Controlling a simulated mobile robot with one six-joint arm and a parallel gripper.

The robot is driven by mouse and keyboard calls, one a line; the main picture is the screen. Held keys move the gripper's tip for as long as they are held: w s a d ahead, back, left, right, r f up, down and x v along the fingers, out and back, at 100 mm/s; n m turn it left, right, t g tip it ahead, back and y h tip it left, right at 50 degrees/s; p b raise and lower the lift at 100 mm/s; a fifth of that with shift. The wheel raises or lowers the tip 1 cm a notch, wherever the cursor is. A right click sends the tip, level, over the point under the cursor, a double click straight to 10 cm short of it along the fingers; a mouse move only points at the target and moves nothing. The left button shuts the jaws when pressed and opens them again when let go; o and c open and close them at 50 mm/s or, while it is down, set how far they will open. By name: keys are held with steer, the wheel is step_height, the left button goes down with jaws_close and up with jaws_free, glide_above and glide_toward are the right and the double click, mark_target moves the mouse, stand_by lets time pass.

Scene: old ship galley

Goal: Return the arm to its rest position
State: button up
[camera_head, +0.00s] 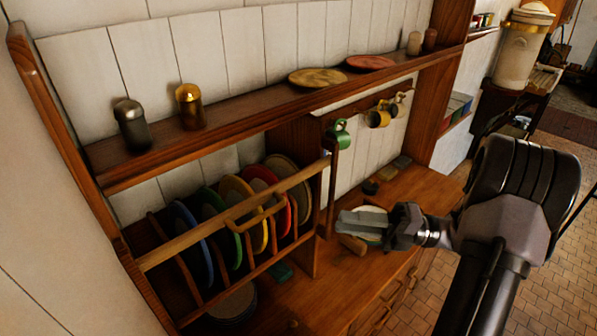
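My gripper (362,224) is at the right of centre, at the end of my dark grey arm, which comes in from the lower right. Its grey fingers point left, over the wooden counter (322,296). The fingers look close together, but this view does not show clearly whether they are open or shut. No held thing is clear. A pale round plate (372,211) shows partly behind the fingers; I cannot tell whether they touch it.
A wooden plate rack (150,259) with several coloured plates stands left of my gripper. A shelf (245,117) above bears shakers and two plates. Mugs hang under it, including a green mug (340,134). Tiled floor (545,280) is open at right.

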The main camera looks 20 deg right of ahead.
steer(key=s+a+f+n+g+h+b, duration=0.45)
steer(key=a+f+n+g+b, duration=0.5)
steer(key=a+n+b, duration=0.3)
steer(key=s+a+f+n+t+h+b, duration=0.3)
steer(key=f+n+h+b, duration=0.2)
steer(key=f+n+b, duration=0.3)
steer(key=s+a+f+n+t+h+b, duration=0.3)
steer(key=f+n+h+b, duration=0.3)
steer(key=n, duration=0.9)
step_height(320, 180, down, 4)
steer(key=s+a+b, duration=0.1)
steer(key=b, duration=0.2)
steer(key=shift+r, duration=0.25)
steer(key=shift+s+t, duration=0.1)
steer(key=shift+t, duration=0.15)
